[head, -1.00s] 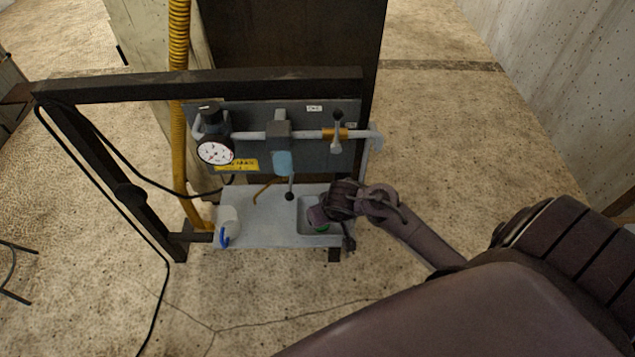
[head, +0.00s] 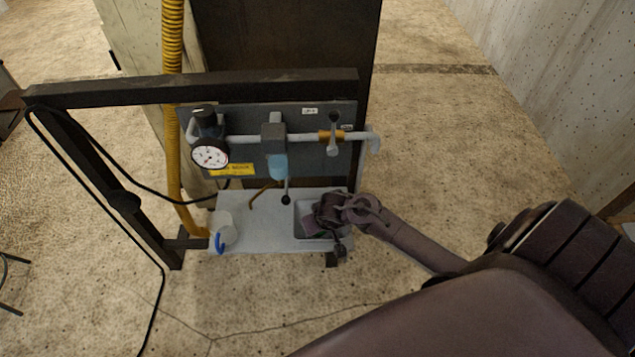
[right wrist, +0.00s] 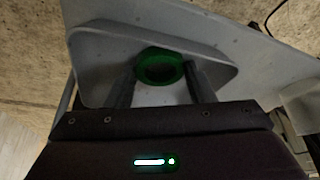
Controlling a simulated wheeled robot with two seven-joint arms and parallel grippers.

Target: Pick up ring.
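The green ring (right wrist: 160,67) shows in the right wrist view, lying at the recess of the grey tray (right wrist: 95,62). My right gripper (right wrist: 161,75) is open, with one finger on each side of the ring. Small gaps seem to remain, but I cannot tell whether a finger touches it. In the head view my right gripper (head: 318,222) is over the recess at the right end of the tray (head: 258,228) and hides the ring. My left gripper is not in view.
A white cup with a blue handle (head: 222,232) stands at the tray's left. A dark frame (head: 200,87) spans above.

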